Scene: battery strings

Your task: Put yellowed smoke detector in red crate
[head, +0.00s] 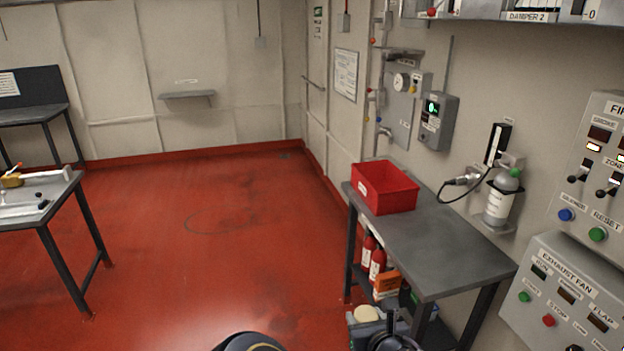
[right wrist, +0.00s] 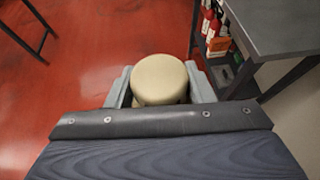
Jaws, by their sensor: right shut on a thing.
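The yellowed smoke detector (right wrist: 159,80) is a round cream disc between the jaws of my right gripper (right wrist: 160,88) in the right wrist view. The gripper is shut on it. In the head view the detector (head: 367,314) and the right gripper (head: 372,325) show at the bottom, in front of the grey table's near left side and lower than its top. The red crate (head: 385,190) stands on the far left end of that table, with its open top facing up. My left gripper is not in view.
The grey table (head: 440,240) has a bare top in front of the crate. Red extinguishers (head: 372,256) and an orange box (head: 387,284) sit beneath it. A gas bottle (head: 499,200) with a cable hangs on the wall. The red floor (head: 220,240) to the left is open.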

